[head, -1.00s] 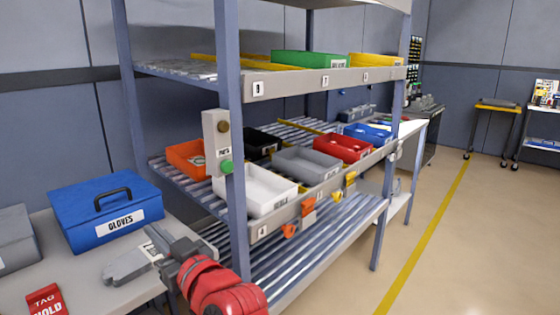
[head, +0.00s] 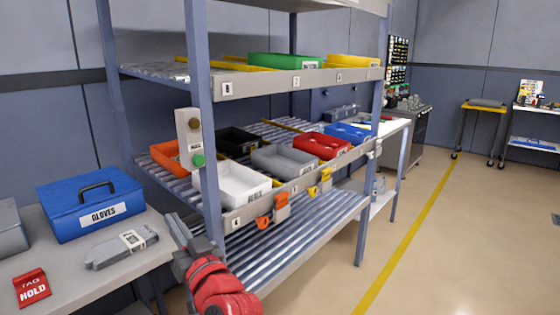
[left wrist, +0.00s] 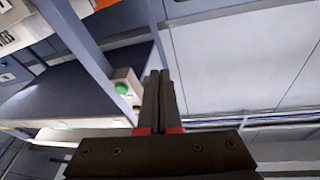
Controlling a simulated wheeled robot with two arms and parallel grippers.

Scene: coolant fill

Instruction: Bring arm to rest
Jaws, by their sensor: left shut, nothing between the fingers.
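My left gripper (head: 180,232) is in the lower left of the head view, in front of the flow rack and to the right of the grey gloves. Its fingers are shut with nothing between them. They also show shut in the left wrist view (left wrist: 159,100), near the rack post with the green button (left wrist: 121,88). The red part of my left arm comes up from the bottom edge of the head view. My right gripper is not in view.
The flow rack (head: 300,82) holds several bins, including a white bin (head: 243,188) nearest the arm. At left a table (head: 75,272) carries a blue GLOVES box (head: 90,205), grey gloves (head: 122,246) and a red HOLD tag (head: 32,288). Open floor (head: 450,250) lies right.

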